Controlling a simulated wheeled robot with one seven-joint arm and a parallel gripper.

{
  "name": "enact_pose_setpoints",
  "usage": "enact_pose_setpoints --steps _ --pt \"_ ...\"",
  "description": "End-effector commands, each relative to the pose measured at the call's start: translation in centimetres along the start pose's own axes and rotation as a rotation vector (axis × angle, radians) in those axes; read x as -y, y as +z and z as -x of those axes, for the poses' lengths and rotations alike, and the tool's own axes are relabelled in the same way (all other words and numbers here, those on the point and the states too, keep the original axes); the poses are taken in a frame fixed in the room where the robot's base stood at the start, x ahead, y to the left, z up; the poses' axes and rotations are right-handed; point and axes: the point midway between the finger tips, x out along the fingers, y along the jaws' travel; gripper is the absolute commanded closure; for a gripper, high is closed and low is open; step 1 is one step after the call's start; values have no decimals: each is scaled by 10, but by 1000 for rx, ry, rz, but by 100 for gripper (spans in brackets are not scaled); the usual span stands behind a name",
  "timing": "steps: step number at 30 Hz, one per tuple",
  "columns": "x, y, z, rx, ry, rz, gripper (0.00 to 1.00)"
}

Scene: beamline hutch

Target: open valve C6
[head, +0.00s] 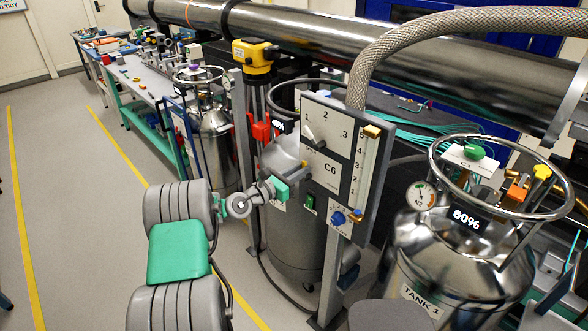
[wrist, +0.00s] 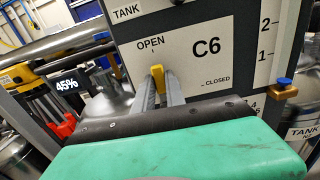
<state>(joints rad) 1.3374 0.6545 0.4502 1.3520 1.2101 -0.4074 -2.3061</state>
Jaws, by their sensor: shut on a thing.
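The C6 panel (head: 326,168) is a pale upright plate on a post, in the middle of the head view. The wrist view shows its label plate (wrist: 205,55) close up, with OPEN at upper left and CLOSED at lower right. A yellow valve lever (wrist: 158,76) sits just below the OPEN mark, with its visible end towards that mark. My gripper (wrist: 165,92) is shut on this lever, one grey finger on each side. In the head view my gripper (head: 290,181) reaches the panel's left side; the lever's pivot is hidden.
Beside the label are a numbered dial with a pointer (head: 315,136), a vertical scale (head: 363,165), a green switch (head: 310,203) and a blue knob (head: 338,218). TANK 1 (head: 465,255) reads 60% at right. A braided hose (head: 440,30) arches above. Floor at left is clear.

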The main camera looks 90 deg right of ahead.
Motion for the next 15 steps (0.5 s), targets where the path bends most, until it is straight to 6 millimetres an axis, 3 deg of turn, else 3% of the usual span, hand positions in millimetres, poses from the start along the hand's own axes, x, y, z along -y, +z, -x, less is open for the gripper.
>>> enact_pose_setpoints --steps 8,9,15 --pt "1 0 0 1 -2 0 100" --pt "0 0 0 1 -1 0 81" --pt "-1 0 2 0 2 -1 65"
